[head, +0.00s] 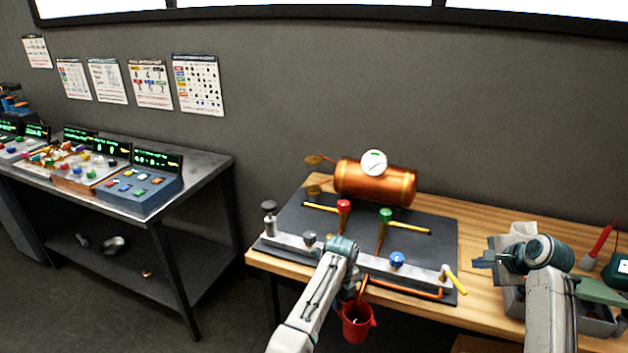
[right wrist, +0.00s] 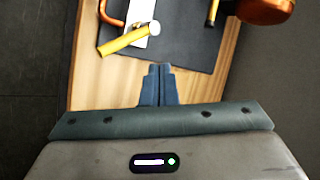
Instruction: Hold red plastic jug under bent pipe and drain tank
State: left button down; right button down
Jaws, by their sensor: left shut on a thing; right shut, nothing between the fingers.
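The copper tank (head: 375,183) with a white round gauge (head: 374,163) lies on a dark mat at the back of the wooden bench. The red plastic jug (head: 357,322) hangs upright off the bench's front edge, below a bent copper pipe (head: 362,287). My left gripper (head: 352,290) is shut on the jug, its fingers largely hidden by my wrist. I cannot tell whether the pipe's end is right over the jug's mouth. My right gripper (head: 482,259) is shut and empty above the bench's right part; its fingers also show in the right wrist view (right wrist: 159,72).
The mat (head: 290,222) carries red (head: 344,205), green (head: 386,214) and blue (head: 397,258) valves with yellow levers. A grey bin (head: 598,325) and a red-handled tool (head: 600,240) are at the right. A metal table (head: 215,165) with consoles stands at the left.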

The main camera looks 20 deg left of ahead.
jog(key=s+a+r+g+h, duration=0.1)
jog(key=s+a+r+h, duration=0.15)
jog(key=a, duration=0.25)
jog(key=shift+n, duration=0.4)
jog(key=shift+s+f, duration=0.15)
jog(key=shift+f, duration=1)
jog(key=shift+s+f, duration=0.15)
jog(key=shift+f, duration=1)
